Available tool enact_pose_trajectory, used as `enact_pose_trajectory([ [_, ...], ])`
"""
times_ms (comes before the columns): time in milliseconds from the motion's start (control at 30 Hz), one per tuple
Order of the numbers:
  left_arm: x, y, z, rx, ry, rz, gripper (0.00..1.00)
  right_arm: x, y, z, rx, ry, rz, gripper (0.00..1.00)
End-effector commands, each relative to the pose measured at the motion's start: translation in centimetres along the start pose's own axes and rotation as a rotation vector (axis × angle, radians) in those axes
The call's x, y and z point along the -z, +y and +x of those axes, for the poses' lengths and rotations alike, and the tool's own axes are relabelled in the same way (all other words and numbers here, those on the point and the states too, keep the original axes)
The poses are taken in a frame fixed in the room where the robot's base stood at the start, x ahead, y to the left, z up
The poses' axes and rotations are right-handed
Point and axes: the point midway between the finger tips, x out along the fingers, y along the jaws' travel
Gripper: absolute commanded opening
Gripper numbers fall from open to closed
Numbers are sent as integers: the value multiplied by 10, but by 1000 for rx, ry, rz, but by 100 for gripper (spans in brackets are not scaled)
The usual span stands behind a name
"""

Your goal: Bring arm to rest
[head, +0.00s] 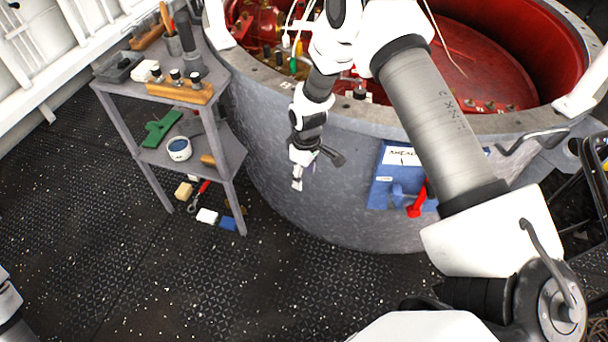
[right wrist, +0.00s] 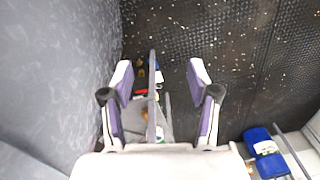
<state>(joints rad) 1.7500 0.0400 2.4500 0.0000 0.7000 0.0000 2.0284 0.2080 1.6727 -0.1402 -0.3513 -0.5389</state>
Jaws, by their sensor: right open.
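My right arm comes in from the right across the head view and bends down over the rim of the big round grey tank. My right gripper (head: 299,180) hangs in front of the tank's outer wall, right of the grey shelf stand. In the right wrist view, its two white and purple fingers (right wrist: 160,76) are spread apart with nothing held between them. The stand and small items on the floor show beyond the fingers. A piece of my left arm shows at the lower left edge of the head view; its gripper is out of sight.
The grey tank (head: 300,215) with a red inside carries a blue panel (head: 382,188) and a red handle (head: 416,205). The shelf stand (head: 232,150) holds several tools, a green tool (head: 160,128) and a blue-and-white tin (head: 179,149). Open dark deck (head: 120,255) lies at front left.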

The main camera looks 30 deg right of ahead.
Motion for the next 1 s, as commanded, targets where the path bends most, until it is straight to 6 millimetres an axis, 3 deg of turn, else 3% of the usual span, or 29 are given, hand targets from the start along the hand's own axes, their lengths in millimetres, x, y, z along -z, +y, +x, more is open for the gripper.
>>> enact_pose_trajectory([
  [433,0,0,0,0,0,0,40,0,0,0,0,0,0,60],
  [567,0,0,0,0,0,0,40,-12,-9,19,15,-40,-10,60],
  [667,0,0,0,0,0,0,40,-50,-43,47,68,-138,-32,60],
  [833,0,0,0,0,0,0,40,-161,-138,95,139,-274,30,60],
  [900,0,0,0,0,0,0,40,-211,-176,98,124,-285,131,60],
  [1000,0,0,0,0,0,0,40,-246,-201,84,56,-216,307,60],
])
